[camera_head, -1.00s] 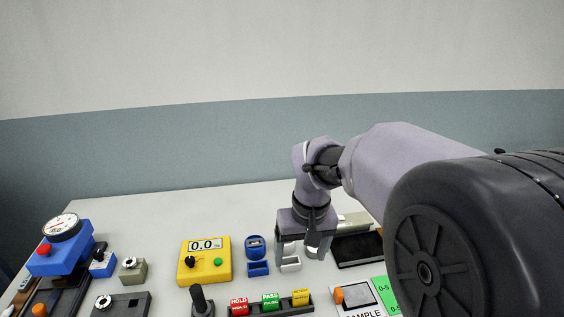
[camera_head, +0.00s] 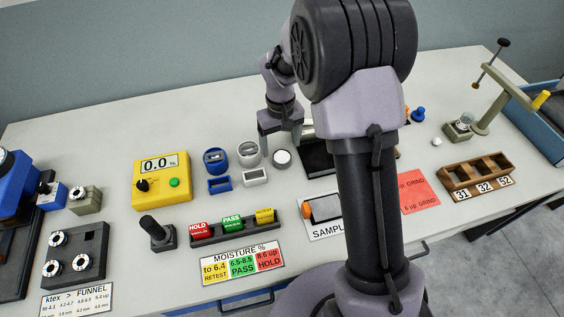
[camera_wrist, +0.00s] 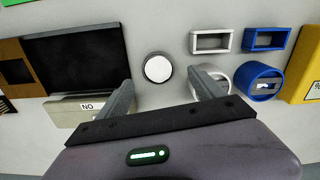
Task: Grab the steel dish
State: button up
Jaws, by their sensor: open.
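The steel dish (camera_head: 282,158) is a small round dish with a pale top and grey rim, flat on the white table in the head view. It lies between a white round cup and a black tray. My gripper (camera_head: 282,142) is right behind it in that view, fingers pointing down. In the wrist view the dish (camera_wrist: 158,68) shows whole, just beyond the gap between my fingertips (camera_wrist: 161,78). The gripper is open and empty. I cannot tell how high the fingertips are above the table.
The white cup (camera_head: 249,153) stands close by; my right finger partly covers it in the wrist view. A white frame (camera_head: 256,177), a blue cup (camera_head: 215,159) and a blue frame (camera_head: 219,184) are near. The black tray (camera_wrist: 75,62) flanks the dish's other side.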

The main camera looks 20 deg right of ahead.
aim_at(282, 157)
notch_tip(282, 157, down, 5)
jog(key=b, duration=0.2)
jog(key=shift+s+d+f+b, duration=0.15)
jog(key=shift+f+b, duration=0.05)
jog(key=shift+b, duration=0.15)
jog(key=shift+r, duration=0.15)
